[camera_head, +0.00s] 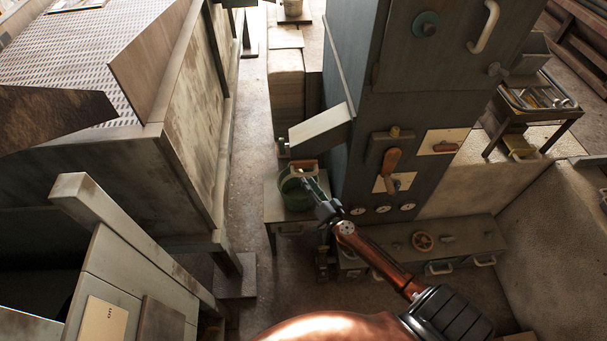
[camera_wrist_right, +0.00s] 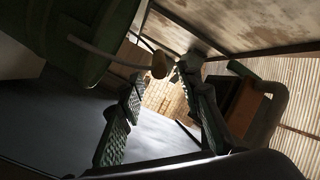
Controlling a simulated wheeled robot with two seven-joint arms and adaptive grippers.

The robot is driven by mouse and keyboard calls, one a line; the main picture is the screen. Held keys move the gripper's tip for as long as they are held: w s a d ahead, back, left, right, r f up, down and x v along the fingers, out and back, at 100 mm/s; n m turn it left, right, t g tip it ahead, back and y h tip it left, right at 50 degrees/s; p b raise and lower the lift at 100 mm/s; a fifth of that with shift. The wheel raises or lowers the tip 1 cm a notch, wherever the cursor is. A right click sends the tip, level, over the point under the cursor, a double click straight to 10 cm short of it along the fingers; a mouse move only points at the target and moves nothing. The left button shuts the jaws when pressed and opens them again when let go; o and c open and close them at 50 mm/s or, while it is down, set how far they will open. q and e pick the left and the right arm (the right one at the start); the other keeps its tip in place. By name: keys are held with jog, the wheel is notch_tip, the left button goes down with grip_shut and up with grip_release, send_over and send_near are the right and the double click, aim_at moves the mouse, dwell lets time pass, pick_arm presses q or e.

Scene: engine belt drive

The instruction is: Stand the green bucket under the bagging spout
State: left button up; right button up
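The green bucket (camera_head: 290,197) stands on a small grey stand (camera_head: 281,214) at the foot of the tall grey machine. The pale bagging spout (camera_head: 320,126) slopes down from the machine, and its lower end is just above and behind the bucket. My right gripper (camera_head: 306,182) is at the bucket's right rim. In the right wrist view the bucket (camera_wrist_right: 70,40) fills the upper left. Its wire handle with a wooden grip (camera_wrist_right: 158,65) reaches toward the fingertips. The right gripper's fingers (camera_wrist_right: 162,80) are spread, with a clear gap between them. My left gripper is out of view.
The tall grey machine (camera_head: 440,80) with levers and gauges rises right of the stand. A low cabinet with a handwheel (camera_head: 422,241) is at its base. A large worn bin (camera_head: 190,130) stands left, beyond a narrow strip of free floor (camera_head: 250,125).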

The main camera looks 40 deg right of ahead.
jog(key=shift+s+a, duration=0.15)
jog(key=shift+s, duration=0.95)
jog(key=shift+s+a, duration=0.1)
jog(key=shift+s, duration=1)
